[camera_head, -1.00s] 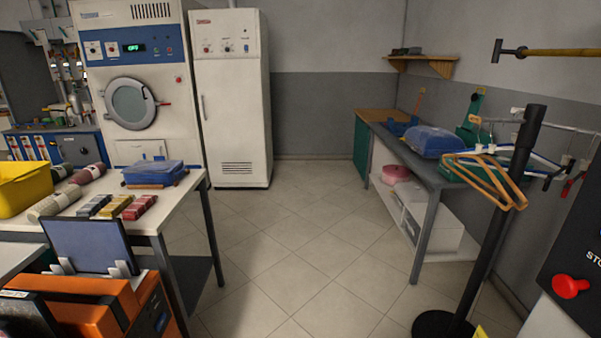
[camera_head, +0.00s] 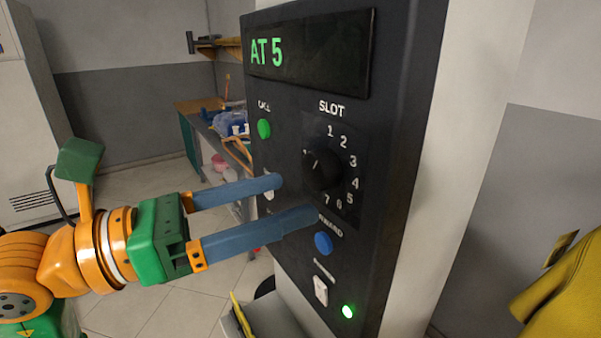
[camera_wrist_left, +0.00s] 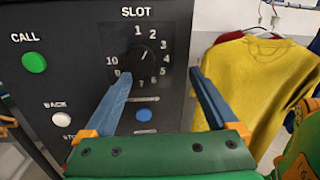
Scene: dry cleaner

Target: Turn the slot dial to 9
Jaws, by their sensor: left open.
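The black slot dial (camera_head: 322,168) is on a dark upright panel (camera_head: 285,225), ringed by white numbers. It also shows in the left wrist view (camera_wrist_left: 143,60), with a small pale mark on its upper right; I cannot tell its exact setting. The 9 is visible at the dial's lower left there. The display (camera_head: 310,53) reads "AT 5". My left gripper (camera_head: 295,198) is open, its blue fingers pointing at the panel, just below and left of the dial in the head view. In the left wrist view one finger covers part of the lower numbers. No contact is clear.
The green call button (camera_head: 264,128) is left of the dial, and a blue button (camera_head: 323,242) is below it. A lit green lamp (camera_head: 347,311) is lower still. Yellow garments (camera_wrist_left: 255,85) hang right of the panel. A shelf table stands behind.

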